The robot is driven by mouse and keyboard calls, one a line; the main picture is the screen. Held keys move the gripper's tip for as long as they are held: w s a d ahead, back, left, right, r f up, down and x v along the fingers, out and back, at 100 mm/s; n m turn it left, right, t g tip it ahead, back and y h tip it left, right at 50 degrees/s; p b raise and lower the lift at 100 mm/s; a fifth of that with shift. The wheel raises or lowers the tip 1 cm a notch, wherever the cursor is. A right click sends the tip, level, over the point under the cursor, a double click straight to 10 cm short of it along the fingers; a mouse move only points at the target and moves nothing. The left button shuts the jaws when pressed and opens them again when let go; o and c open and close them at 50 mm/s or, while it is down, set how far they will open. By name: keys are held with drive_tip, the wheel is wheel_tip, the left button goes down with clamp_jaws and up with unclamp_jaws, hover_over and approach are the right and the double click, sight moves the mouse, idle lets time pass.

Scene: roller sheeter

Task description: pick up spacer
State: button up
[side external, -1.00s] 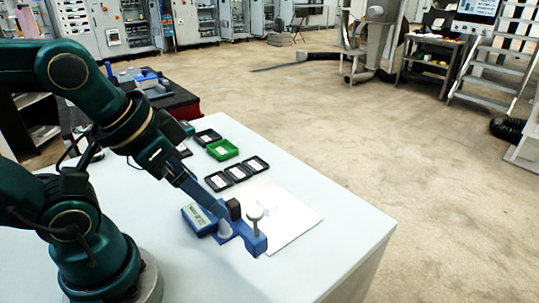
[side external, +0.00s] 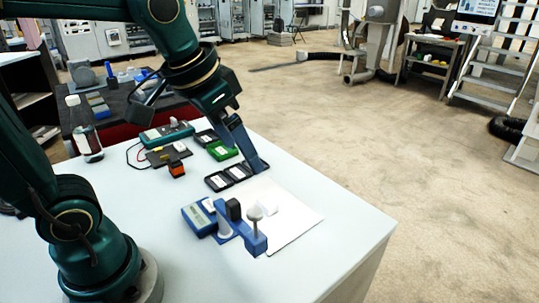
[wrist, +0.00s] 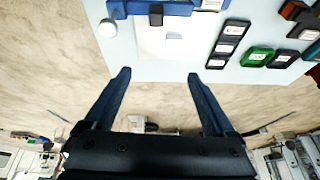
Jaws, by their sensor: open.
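No part is clearly marked as the spacer. A small pale piece (wrist: 173,36) lies on the white sheet (wrist: 155,45) in the wrist view, and may be it. In the side external view a pale piece (side external: 270,209) shows on the sheet (side external: 296,222), partly beside the round white knob (side external: 255,212) of the blue fixture (side external: 256,243). My gripper (side external: 254,164) is above the row of black trays, behind the sheet. In the wrist view its two fingers (wrist: 158,75) are spread with nothing between them, pointing towards the table edge near the sheet.
Black trays (side external: 217,182) and a green tray (side external: 222,151) stand behind the sheet. A blue meter (side external: 197,220) adjoins the fixture. A green multimeter (side external: 165,134), an orange block (side external: 177,169) and a bottle (side external: 85,130) are at left. The table's front right is clear.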

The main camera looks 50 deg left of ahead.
drive_tip(key=w+a+f+g, duration=0.2)
drive_tip(key=w+f, duration=0.3)
drive_tip(key=w, duration=0.2)
drive_tip(key=g, duration=0.3)
hover_over(267, 201)
drive_tip(key=shift+n, duration=0.3)
wheel_tip(267, 201, down, 8)
drive_tip(key=shift+d+r, duration=0.1)
drive_tip(key=shift+f, duration=2.7)
clamp_jaws()
drive_tip(key=shift+r, duration=0.1)
